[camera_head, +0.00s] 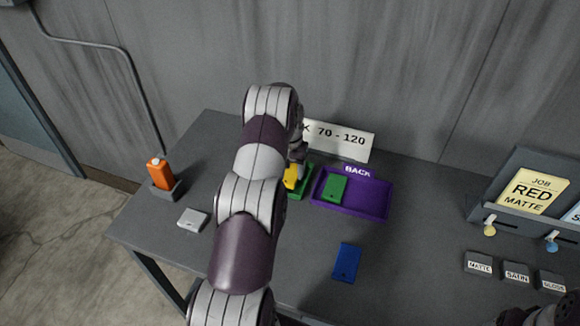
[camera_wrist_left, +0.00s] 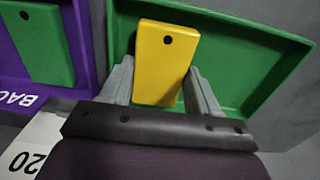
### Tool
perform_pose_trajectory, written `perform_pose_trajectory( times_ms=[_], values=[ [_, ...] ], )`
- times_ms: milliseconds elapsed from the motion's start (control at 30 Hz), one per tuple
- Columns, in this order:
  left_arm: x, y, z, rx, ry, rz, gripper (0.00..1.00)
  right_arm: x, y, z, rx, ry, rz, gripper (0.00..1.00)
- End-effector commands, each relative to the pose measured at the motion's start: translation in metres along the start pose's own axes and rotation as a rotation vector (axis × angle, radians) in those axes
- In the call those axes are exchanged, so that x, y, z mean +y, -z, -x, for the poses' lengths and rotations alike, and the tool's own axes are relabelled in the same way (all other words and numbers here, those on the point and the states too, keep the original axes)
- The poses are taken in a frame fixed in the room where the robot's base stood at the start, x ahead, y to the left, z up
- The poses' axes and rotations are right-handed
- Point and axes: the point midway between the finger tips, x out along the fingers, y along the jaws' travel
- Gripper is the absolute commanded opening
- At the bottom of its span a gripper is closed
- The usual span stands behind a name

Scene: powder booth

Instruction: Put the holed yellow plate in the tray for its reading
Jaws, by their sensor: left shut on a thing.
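The yellow plate (camera_wrist_left: 163,65) has one small dark hole near its far end. My left gripper (camera_wrist_left: 160,85) is shut on it, one finger on each side. The plate is over the green tray (camera_wrist_left: 238,55); I cannot tell whether it touches the tray floor. In the head view the yellow plate (camera_head: 291,177) shows only partly beside my left gripper (camera_head: 297,158), and my left arm hides much of the green tray (camera_head: 306,182). My right gripper is not clearly seen.
A purple tray (camera_head: 378,206) marked BACK holds a green plate (camera_head: 333,188), right beside the green tray. A sign (camera_head: 345,140) stands behind. A blue plate (camera_head: 347,262) lies in front. An orange device (camera_head: 160,172) and a grey block (camera_head: 192,220) are left; a card rack (camera_head: 505,205) is right.

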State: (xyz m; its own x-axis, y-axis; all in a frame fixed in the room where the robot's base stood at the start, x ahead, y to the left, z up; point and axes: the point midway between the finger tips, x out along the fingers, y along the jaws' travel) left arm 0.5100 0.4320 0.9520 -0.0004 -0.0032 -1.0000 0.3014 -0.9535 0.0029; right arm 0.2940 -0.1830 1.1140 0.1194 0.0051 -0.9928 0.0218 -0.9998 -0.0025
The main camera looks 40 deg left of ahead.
Motion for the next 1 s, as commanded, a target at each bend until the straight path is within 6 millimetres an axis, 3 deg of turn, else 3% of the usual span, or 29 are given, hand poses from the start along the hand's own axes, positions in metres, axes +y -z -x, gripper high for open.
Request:
perform_pose_trajectory(
  times_ms=[67, 433, 467, 500, 533, 800, 1000],
  values=[
    [0.000, 0.001, -0.006, 0.003, 0.001, 0.000, 0.24, 0.000, 0.001, 0.007, 0.000, 0.000, 0.000, 0.72],
    [0.000, 0.001, -0.015, 0.004, 0.001, 0.001, 0.24, 0.000, 0.000, 0.000, 0.000, 0.000, 0.000, 0.72],
    [0.000, 0.001, -0.014, 0.003, 0.001, 0.001, 0.68, 0.000, 0.000, 0.001, 0.000, 0.000, 0.000, 0.72],
    [0.000, 0.001, -0.014, 0.003, 0.001, 0.001, 0.81, 0.000, 0.000, 0.002, 0.000, 0.000, 0.000, 0.72],
    [0.000, 0.001, -0.013, 0.003, 0.001, 0.001, 0.87, 0.000, 0.000, 0.002, 0.000, 0.000, 0.000, 0.72],
    [0.001, 0.001, -0.012, 0.003, 0.001, 0.001, 0.87, 0.000, 0.000, 0.003, 0.000, 0.000, 0.000, 0.72],
    [0.000, 0.002, 0.005, 0.006, 0.001, 0.001, 0.87, 0.000, 0.000, -0.004, 0.000, 0.000, 0.000, 0.72]
  ],
)
